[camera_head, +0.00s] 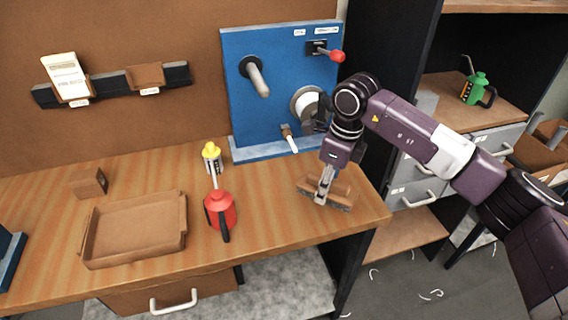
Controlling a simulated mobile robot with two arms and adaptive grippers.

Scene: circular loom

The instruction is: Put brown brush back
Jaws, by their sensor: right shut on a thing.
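The brown brush (343,189) is at the right front part of the wooden table, bristles down, close to the tabletop. I cannot tell whether its bristles touch the table. My right gripper (323,197) reaches down from above and is shut on the brush near its middle. The fingers hide part of the brush. My left gripper is not in view.
A blue panel (282,75) with a handle and a red-knobbed lever stands behind the brush. A green can (475,88) sits on the right shelf.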

